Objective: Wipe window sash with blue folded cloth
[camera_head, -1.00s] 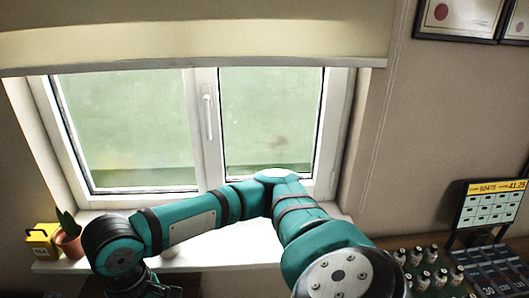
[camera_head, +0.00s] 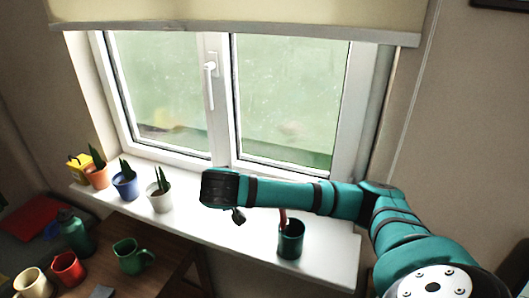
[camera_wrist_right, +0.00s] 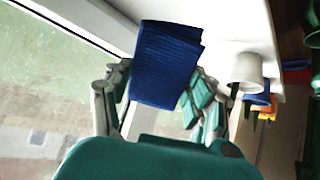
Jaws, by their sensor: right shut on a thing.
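The blue folded cloth (camera_wrist_right: 165,62) is in the right wrist view, between the fingers of my right gripper (camera_wrist_right: 156,88), which is shut on it. In the head view my arm from the right reaches across the sill, its dark wrist (camera_head: 220,188) below the middle of the window. There the cloth is hidden. The white window sash (camera_head: 217,120) frames smudged, greenish panes. In the wrist view a white frame rail (camera_wrist_right: 88,25) runs beside the cloth; I cannot tell whether they touch. My left gripper is not in view.
On the white sill (camera_head: 325,262) stand orange (camera_head: 96,175), blue (camera_head: 125,186) and white (camera_head: 160,197) plant pots, and a dark green pot (camera_head: 290,238) below my forearm. Mugs and a green bottle (camera_head: 75,232) stand lower left. A blind (camera_head: 240,18) covers the window top.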

